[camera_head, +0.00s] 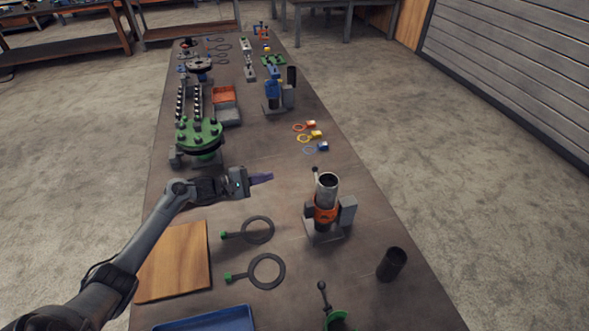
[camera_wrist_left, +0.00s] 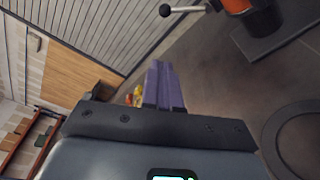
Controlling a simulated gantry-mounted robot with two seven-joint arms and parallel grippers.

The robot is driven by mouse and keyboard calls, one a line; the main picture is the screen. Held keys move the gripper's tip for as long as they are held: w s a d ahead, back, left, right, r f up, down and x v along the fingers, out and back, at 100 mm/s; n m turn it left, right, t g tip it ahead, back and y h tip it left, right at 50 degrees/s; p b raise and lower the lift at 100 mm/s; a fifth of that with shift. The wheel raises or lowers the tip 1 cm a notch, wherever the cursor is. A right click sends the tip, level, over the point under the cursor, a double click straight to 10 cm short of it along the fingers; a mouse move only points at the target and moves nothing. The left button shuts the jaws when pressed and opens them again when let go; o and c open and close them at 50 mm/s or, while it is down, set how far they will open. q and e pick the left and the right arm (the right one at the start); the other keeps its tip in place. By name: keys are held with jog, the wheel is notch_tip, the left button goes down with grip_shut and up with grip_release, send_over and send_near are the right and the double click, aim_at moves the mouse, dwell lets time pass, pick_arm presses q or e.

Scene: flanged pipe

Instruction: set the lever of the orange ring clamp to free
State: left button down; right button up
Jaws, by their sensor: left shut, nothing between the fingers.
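The orange ring clamp (camera_head: 325,214) sits around a grey upright pipe (camera_head: 328,184) on a dark stand, right of the table's middle. Its lever (camera_head: 316,172) stands up on the left of the pipe and ends in a small ball. In the left wrist view the lever (camera_wrist_left: 184,9) shows at the top edge, with part of the orange clamp (camera_wrist_left: 238,5) beside it. My left gripper (camera_head: 268,178) is shut and empty, with purple fingers pointing right. It is left of the lever, clear of it. Its fingers also show in the left wrist view (camera_wrist_left: 164,85). My right gripper is not in view.
Two dark rings with green tabs, one the nearer ring (camera_head: 267,271), lie left of the stand. A dark cup (camera_head: 392,264) stands to the right. A green part with another lever (camera_head: 324,298) is at the front. A green flange (camera_head: 199,132) stands behind my left gripper.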

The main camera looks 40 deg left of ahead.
pick_arm(q)
jog(key=s+d+r+b+x, duration=0.1)
jog(key=d+x, duration=0.1)
jog(key=x, duration=1)
jog(key=shift+d, duration=0.15)
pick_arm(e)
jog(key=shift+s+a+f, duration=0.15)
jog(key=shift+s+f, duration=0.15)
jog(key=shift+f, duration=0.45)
pick_arm(q)
jog(key=shift+s+r, duration=0.1)
jog(key=shift+d+r+m+p, duration=0.35)
jog(key=shift+d+p, duration=0.2)
jog(key=shift+p, duration=0.5)
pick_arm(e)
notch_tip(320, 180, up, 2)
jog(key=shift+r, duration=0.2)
